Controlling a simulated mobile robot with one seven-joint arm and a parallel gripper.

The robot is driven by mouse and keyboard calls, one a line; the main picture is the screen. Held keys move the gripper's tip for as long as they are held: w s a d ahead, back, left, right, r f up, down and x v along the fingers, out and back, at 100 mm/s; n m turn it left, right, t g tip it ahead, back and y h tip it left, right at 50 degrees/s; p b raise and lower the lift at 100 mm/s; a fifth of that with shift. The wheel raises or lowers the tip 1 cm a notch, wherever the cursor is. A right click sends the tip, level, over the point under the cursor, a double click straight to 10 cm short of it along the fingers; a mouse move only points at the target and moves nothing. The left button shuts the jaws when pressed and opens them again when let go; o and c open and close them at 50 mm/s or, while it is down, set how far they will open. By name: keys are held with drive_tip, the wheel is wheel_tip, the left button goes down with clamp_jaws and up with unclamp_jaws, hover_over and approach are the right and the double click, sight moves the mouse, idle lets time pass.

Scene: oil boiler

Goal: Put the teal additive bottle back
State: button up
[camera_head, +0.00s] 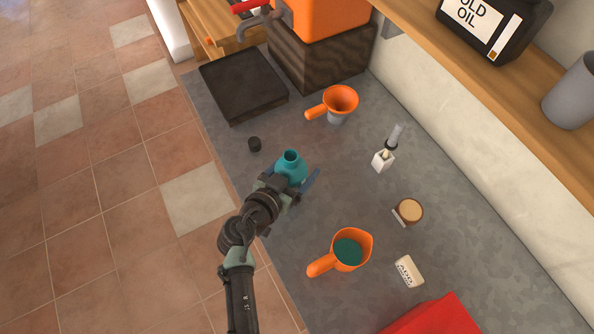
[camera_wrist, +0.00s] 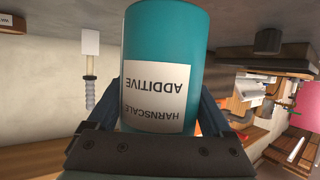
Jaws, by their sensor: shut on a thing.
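The teal additive bottle (camera_head: 291,166) is upright over the grey counter, its dark neck opening showing and no cap on it. My gripper (camera_head: 293,180) is shut around its body. In the wrist view the bottle (camera_wrist: 160,40) fills the middle, between the blue fingers of my gripper (camera_wrist: 162,95), and its white label reads HARNSCALE ADDITIVE upside down. I cannot tell whether its base touches the counter. A small black cap (camera_head: 254,144) lies on the counter left of the bottle; a dark round thing like it also shows in the wrist view (camera_wrist: 268,41).
An orange jug (camera_head: 361,246) holding teal liquid stands below right of the bottle. An orange funnel (camera_head: 342,98), a white holder with a brush (camera_head: 383,161), a round tan-topped item (camera_head: 410,210) and a white labelled block (camera_head: 408,271) stand around. A black tray (camera_head: 243,84) lies upper left. A wooden shelf (camera_head: 490,78) runs along the right.

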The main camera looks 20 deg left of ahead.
drive_tip(key=shift+f, duration=1.15)
drive_tip(key=shift+f+b, duration=0.15)
drive_tip(key=shift+b, duration=0.2)
drive_tip(key=o, duration=1.5)
drive_tip(key=shift+o, duration=0.2)
drive_tip(key=shift+r+p, duration=0.25)
drive_tip(key=shift+p, duration=0.1)
drive_tip(key=shift+s, duration=0.3)
drive_tip(key=b+v, duration=0.2)
drive_tip(key=v, duration=0.9)
drive_tip(key=shift+s, duration=0.15)
